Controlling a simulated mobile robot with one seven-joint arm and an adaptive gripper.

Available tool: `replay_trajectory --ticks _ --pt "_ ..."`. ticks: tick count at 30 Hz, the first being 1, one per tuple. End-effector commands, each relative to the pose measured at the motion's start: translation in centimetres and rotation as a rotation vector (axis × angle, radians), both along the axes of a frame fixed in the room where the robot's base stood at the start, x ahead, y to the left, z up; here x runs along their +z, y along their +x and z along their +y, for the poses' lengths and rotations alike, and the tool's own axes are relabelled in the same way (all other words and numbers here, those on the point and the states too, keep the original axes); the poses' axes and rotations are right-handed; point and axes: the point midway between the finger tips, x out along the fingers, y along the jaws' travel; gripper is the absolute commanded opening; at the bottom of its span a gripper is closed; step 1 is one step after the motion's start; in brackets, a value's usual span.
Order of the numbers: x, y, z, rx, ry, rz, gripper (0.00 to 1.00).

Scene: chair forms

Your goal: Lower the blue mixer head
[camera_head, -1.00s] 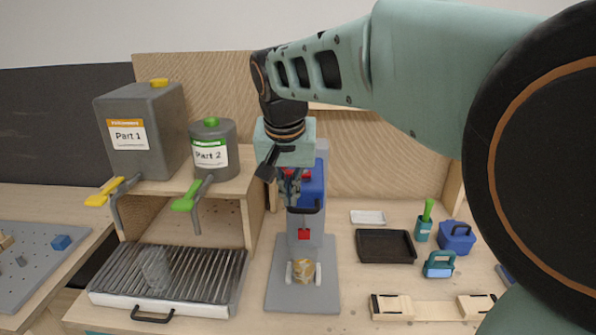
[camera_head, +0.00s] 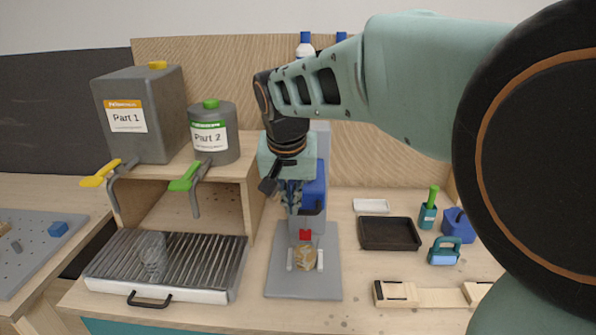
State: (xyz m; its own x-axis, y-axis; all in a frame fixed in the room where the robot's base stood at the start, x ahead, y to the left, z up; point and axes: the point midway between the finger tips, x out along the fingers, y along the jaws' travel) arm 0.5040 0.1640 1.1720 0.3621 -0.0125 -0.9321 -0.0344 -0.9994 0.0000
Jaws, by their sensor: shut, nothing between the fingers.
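The blue mixer head (camera_head: 314,195) is on the grey mixer stand in the middle of the bench, partly hidden behind my gripper. My gripper (camera_head: 293,209) is shut with nothing held, pointing down in front of the head beside its dark handle (camera_head: 309,212). Whether the fingertips touch the head or handle, I cannot tell. A red button (camera_head: 305,234) shows low on the stand. A tan cup (camera_head: 305,258) stands on the grey base plate (camera_head: 284,288) between two white posts, below the head.
At left, a slatted tray (camera_head: 205,262) holds a clear cup (camera_head: 153,254) below the Part 1 (camera_head: 160,115) and Part 2 (camera_head: 228,145) containers. At right are a black tray (camera_head: 389,233), a teal clamp-like tool (camera_head: 445,251) and a wooden fixture (camera_head: 425,297).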

Motion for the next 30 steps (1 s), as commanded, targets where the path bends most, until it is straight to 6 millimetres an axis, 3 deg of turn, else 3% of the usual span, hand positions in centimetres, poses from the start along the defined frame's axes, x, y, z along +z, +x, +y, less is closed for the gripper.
replay_trajectory --ticks 1,3,12,30 --pt "-1.8 0.0 0.0 0.000 -0.001 0.003 0.00" --pt "-3.0 -0.1 0.0 -0.001 0.000 0.004 0.00" --pt "-7.2 -0.1 0.0 0.001 0.000 0.003 0.00" --pt "-7.2 0.0 0.0 0.000 0.000 0.001 0.00"
